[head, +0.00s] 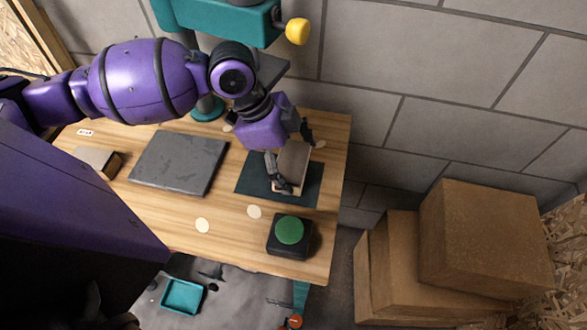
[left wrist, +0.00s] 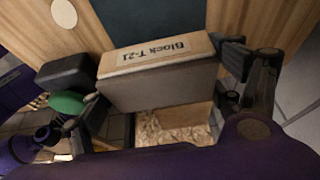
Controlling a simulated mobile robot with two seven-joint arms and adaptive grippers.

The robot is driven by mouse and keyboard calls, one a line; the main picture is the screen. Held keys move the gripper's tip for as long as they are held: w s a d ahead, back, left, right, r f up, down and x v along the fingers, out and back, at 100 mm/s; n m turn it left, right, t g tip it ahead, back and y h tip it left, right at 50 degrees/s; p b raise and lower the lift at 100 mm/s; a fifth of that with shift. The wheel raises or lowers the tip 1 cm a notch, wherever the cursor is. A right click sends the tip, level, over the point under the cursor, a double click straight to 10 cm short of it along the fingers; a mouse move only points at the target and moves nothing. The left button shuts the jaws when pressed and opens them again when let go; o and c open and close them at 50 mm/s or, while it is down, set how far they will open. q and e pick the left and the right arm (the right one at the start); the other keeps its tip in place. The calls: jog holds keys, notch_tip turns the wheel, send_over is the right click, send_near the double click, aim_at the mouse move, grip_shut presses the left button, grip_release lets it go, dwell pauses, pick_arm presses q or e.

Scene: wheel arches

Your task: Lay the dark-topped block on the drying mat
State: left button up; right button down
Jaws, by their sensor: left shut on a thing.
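My left gripper (head: 291,160) is shut on a block labelled "Block T-21" (left wrist: 155,84), with one finger on each side of it. The block has a grey-brown broad face and a pale wood edge; it also shows in the head view (head: 294,158). It is over the right part of a dark teal mat (head: 253,172), which also shows beyond the block in the left wrist view (left wrist: 160,22). I cannot tell whether the block touches the mat. My right gripper is not in view.
A grey slab (head: 178,162) lies left of the mat, with another small block (head: 97,160) farther left. A black box with a green button (head: 289,231) sits near the front right edge. A teal machine (head: 225,22) stands behind. Cardboard boxes (head: 485,240) stand right of the table.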

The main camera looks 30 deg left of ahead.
aim_at(283, 156)
pick_arm(q)
jog(key=shift+w+f, duration=0.15)
jog(key=shift+f, duration=0.8)
jog(key=shift+w+f, duration=0.15)
jog(key=shift+f, duration=0.75)
jog(key=shift+f, duration=0.1)
jog(key=shift+f, duration=0.1)
jog(key=o, duration=1.3)
jog(key=shift+c, duration=0.2)
jog(key=v, duration=0.8)
jog(key=shift+f, duration=0.1)
